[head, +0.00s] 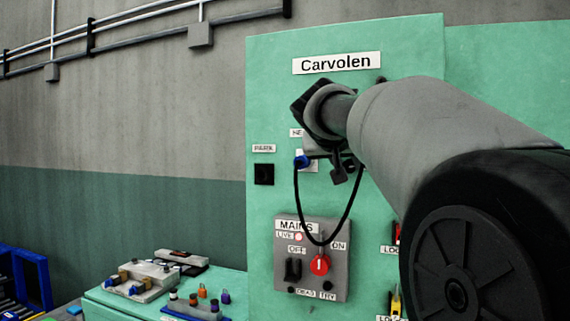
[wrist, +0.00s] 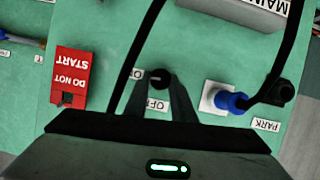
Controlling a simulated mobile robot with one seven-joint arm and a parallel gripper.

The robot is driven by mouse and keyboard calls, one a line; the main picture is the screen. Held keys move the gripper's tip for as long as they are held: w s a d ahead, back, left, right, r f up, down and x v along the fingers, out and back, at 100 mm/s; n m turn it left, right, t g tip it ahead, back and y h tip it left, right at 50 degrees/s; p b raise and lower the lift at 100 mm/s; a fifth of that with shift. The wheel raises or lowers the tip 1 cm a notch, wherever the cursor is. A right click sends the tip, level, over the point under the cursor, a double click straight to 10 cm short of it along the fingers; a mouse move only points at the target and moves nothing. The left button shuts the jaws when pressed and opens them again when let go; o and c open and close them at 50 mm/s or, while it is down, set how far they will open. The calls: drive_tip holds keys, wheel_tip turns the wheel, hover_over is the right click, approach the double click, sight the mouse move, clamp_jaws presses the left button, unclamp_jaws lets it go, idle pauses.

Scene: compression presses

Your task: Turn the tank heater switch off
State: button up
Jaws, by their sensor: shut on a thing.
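A small black rotary switch knob (wrist: 157,74) sits on the green panel in the upside-down wrist view. An OFF label (wrist: 157,104) is beside it and a second label, mostly covered, is on its left. No heater name is readable. My gripper (wrist: 159,84) is shut on this knob, one finger on each side. The fingers hide part of it, and I cannot tell which way its pointer is turned. In the head view my gripper (head: 342,172) is at the panel below the Carvolen sign, and my arm hides the knob.
A blue plug (head: 302,162) with a hanging black cable (head: 351,206) is just left of my gripper. Below is the MAINS box (head: 283,254) with a red switch (head: 320,265). A red DO NOT START tag (wrist: 70,77) is near the knob. Parts lie on the green bench (head: 137,306).

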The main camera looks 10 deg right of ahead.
drive_tip(key=n, duration=0.1)
drive_tip(key=n+h, duration=0.1)
drive_tip(key=n+g+b, duration=0.1)
drive_tip(key=shift+w+a+f+h, duration=0.1)
drive_tip(key=shift+a+f+h, duration=0.15)
drive_tip(key=shift+h, duration=0.15)
drive_tip(key=n+h, duration=0.1)
drive_tip(key=n+b, duration=0.1)
drive_tip(key=n, duration=0.1)
drive_tip(key=shift+w+a+f+g+h, duration=0.1)
drive_tip(key=shift+g+h, duration=0.2)
drive_tip(key=shift+h, duration=0.1)
drive_tip(key=n+h+b, duration=0.2)
drive_tip(key=n, duration=0.1)
drive_tip(key=shift+a+f+n, duration=0.1)
drive_tip(key=shift+f+n, duration=0.1)
drive_tip(key=shift+n, duration=0.1)
drive_tip(key=shift+f+n+h+b, duration=0.1)
drive_tip(key=shift+n+h+b, duration=0.55)
drive_tip(key=shift+n, duration=0.85)
drive_tip(key=o, duration=1.1)
drive_tip(key=shift+c, duration=0.2)
drive_tip(key=v, duration=1.7)
drive_tip(key=shift+s+f, duration=0.25)
